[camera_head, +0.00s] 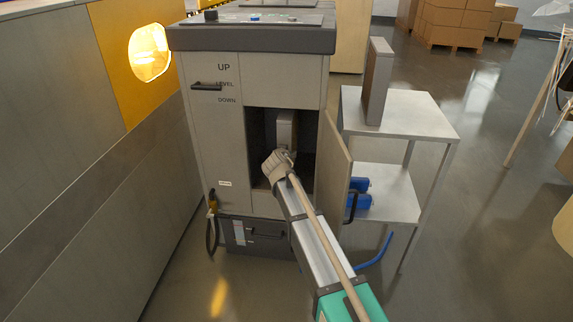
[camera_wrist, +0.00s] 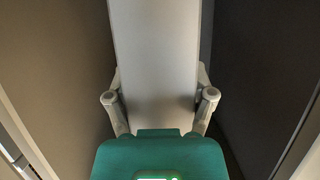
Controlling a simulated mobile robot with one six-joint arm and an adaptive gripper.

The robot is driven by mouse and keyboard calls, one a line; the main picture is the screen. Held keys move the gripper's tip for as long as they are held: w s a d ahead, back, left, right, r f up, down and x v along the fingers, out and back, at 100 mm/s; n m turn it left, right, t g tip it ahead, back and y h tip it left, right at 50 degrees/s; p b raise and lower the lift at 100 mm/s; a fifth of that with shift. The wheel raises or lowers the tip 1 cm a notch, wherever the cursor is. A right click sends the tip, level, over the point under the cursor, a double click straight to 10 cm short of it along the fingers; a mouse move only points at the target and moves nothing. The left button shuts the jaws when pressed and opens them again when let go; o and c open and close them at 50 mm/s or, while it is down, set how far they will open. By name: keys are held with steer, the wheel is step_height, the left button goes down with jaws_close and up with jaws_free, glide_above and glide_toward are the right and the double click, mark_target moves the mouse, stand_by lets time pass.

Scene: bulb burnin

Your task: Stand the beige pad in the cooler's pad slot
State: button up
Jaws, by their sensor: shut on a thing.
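The cooler (camera_head: 218,140) is a grey cabinet with its compartment door (camera_head: 334,165) swung open to the right. My gripper (camera_head: 284,153) reaches into the dark compartment and is shut on an upright pad (camera_head: 286,126). In the wrist view the pale narrow edge of the held pad (camera_wrist: 158,60) runs up between the two fingers. Its broad faces hardly show, so I cannot tell whether it is beige. The pad slot and the pad's lower end are hidden by my gripper and arm. A second pad (camera_head: 377,85), brownish with a pale edge, stands upright on the side table.
The two-shelf side table (camera_head: 425,118) stands close right of the open door. A grey panel wall (camera_head: 75,170) with a glowing round window (camera_head: 150,52) runs along the left. Open floor lies front right.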

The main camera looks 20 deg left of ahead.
steer(key=w, duration=0.2)
steer(key=w+a, duration=0.1)
steer(key=shift+w, duration=0.35)
steer(key=shift+s+d+f+b, duration=0.2)
steer(key=shift+s+f+b, duration=0.15)
steer(key=shift+f+b, duration=1.2)
steer(key=shift+b, duration=0.05)
step_height(320, 180, down, 4)
steer(key=b, duration=0.3)
steer(key=shift+r, duration=0.2)
steer(key=shift+w+a+f+b, duration=0.1)
steer(key=shift+w+f+b, duration=0.1)
steer(key=shift+b, duration=0.25)
